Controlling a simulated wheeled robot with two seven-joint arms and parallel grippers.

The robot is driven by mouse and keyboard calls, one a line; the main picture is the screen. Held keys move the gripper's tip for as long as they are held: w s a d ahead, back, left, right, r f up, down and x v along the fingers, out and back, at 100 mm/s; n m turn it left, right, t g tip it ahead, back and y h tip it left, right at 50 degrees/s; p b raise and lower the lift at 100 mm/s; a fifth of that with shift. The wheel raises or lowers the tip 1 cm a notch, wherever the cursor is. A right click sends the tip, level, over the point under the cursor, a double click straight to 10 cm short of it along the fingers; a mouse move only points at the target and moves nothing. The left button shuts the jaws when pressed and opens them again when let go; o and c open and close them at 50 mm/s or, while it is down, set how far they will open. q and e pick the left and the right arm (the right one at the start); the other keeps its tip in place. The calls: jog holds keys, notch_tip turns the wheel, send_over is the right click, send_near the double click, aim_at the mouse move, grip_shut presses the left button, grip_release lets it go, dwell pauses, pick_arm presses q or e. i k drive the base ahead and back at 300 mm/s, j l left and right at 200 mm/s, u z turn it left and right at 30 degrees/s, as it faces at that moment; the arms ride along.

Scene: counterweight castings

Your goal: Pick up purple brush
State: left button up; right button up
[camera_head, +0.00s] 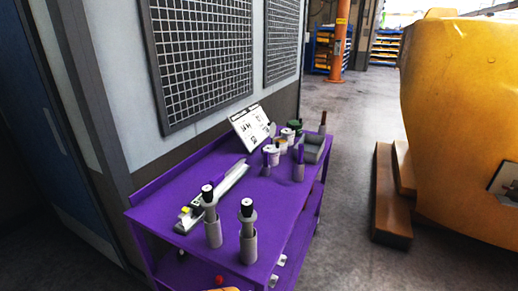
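Two slim purple-handled items that look like brushes stand upright near the far end of the purple cart. The left purple brush (267,158) is beside a white tub, and the right purple brush (300,155) seems to stand in a small grey holder (298,172). Their bristles cannot be made out at this size. Neither of my grippers is in view, and nothing is seen touching the brushes.
The purple cart (272,200) stands by a wall. Two grey black-topped cylinders (248,238) (213,228) stand at its near end. A long grey object (222,190), a sign (250,128), tubs (271,155) and a grey tray (313,149) are behind. A yellow casting (455,110) is right.

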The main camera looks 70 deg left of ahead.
aim_at(301, 147)
jog(key=i+j+u, duration=0.2)
jog(key=i+u, duration=0.2)
jog(key=i, duration=0.25)
jog(key=i+u, duration=0.4)
jog(key=i, duration=0.25)
jog(key=i+l+u, duration=0.4)
jog(key=i, duration=0.25)
jog(key=i+u, duration=0.2)
jog(key=u, duration=0.2)
jog(key=i+u, duration=0.15)
jog(key=u, duration=0.25)
jog(key=i+l+u, duration=0.15)
jog(key=u, duration=0.3)
jog(key=i+l+u, duration=0.15)
jog(key=u, duration=0.25)
jog(key=i+l+u, duration=0.1)
jog(key=l+u, duration=0.15)
jog(key=u, duration=0.15)
jog(key=i+l+u, duration=0.1)
jog(key=u, duration=0.3)
jog(key=l+u, duration=0.35)
jog(key=i+l+u, duration=0.1)
jog(key=u, duration=0.3)
